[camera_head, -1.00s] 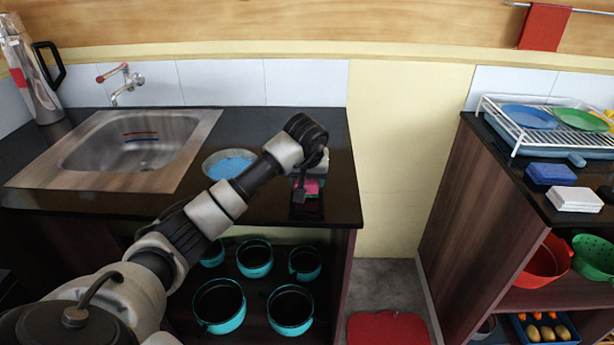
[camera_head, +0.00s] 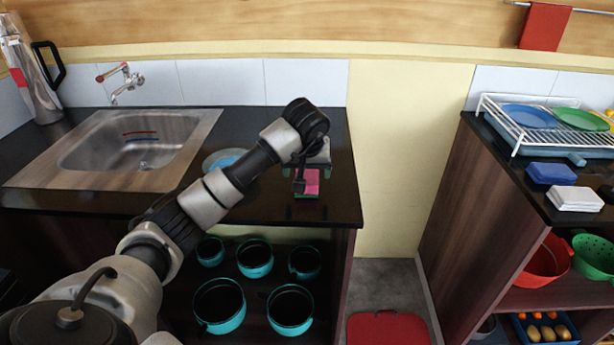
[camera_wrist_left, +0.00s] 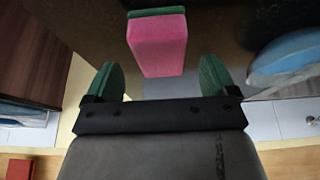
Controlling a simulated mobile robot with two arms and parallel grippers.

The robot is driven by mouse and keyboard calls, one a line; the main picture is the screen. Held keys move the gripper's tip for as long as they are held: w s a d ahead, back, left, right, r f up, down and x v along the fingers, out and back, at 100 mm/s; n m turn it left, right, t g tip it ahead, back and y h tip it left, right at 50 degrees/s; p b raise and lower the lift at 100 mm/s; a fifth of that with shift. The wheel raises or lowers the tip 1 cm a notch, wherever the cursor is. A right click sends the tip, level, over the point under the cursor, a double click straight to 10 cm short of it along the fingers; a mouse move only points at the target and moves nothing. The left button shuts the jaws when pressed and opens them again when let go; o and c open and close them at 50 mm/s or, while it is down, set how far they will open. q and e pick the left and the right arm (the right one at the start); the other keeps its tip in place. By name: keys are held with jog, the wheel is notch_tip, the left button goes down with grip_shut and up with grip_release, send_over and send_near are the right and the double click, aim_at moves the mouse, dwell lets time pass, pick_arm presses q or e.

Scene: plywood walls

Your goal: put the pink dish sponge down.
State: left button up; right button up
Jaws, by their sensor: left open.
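The pink dish sponge (camera_head: 312,183) with a green layer shows at the right end of the black counter (camera_head: 345,200), partly hidden by my left gripper (camera_head: 308,172). In the left wrist view, the sponge (camera_wrist_left: 160,46) appears just beyond the green fingertips of my left gripper (camera_wrist_left: 158,80). The jaws are open, with a clear gap on each side of the sponge, and neither finger touches it. The sponge seems to rest on the counter, though its underside is hidden. My right gripper is not in view.
A blue-filled dish (camera_head: 222,160) sits left of the gripper, partly behind my arm. The sink (camera_head: 135,145) is further left. Several teal pots (camera_head: 254,258) stand on the shelf below. The counter's right and front edges are close to the sponge.

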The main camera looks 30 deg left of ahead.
pick_arm(q)
jog(key=v, duration=0.8)
jog(key=shift+r, duration=0.15)
jog(key=shift+d, duration=0.1)
